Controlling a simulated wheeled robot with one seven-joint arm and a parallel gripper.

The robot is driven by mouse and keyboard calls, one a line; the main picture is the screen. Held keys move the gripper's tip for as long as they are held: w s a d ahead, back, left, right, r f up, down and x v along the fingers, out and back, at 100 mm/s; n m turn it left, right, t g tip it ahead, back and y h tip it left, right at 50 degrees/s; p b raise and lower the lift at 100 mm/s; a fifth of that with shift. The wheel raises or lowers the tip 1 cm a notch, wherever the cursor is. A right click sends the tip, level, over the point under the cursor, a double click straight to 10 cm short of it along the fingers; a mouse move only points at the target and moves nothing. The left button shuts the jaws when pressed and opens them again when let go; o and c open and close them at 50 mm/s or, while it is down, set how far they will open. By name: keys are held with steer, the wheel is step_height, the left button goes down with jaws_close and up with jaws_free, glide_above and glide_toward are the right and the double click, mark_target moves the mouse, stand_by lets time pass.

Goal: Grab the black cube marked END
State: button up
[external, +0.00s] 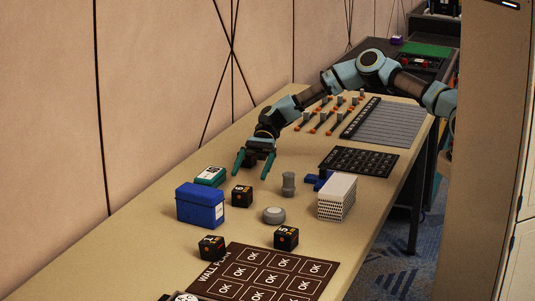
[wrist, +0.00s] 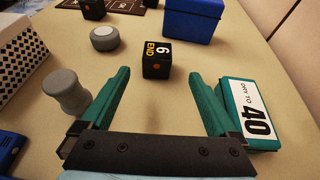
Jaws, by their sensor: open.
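The black cube marked END (wrist: 157,60) stands on the table in the wrist view, with yellow END and a 6 on its faces. It lies ahead of my gripper, centred just beyond the fingertips. The same cube shows in the external view (external: 242,195), to the right of the blue box. My gripper (wrist: 166,75) has two green fingers spread wide with nothing between them. In the external view my gripper (external: 254,164) hangs above the table, behind the cube. Two other black cubes, one (external: 211,247) and another (external: 286,237), stand nearer the external camera.
A blue box (external: 200,204) and a teal box (wrist: 250,110) stand close by. A grey spool (wrist: 66,90), a round grey button (wrist: 105,38) and a white perforated box (external: 337,197) stand on the opposite side. The wall runs along the table's left edge.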

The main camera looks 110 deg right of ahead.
mark_target(245, 187)
steer(key=p+x, duration=0.1)
steer(key=x, duration=0.3)
steer(key=p+x, duration=0.1)
steer(key=x, duration=0.4)
steer(key=shift+a+f+p, duration=0.3)
steer(key=shift+a+p, duration=0.05)
steer(key=shift+p, duration=0.05)
steer(key=c, duration=1.5)
steer(key=shift+r, duration=0.2)
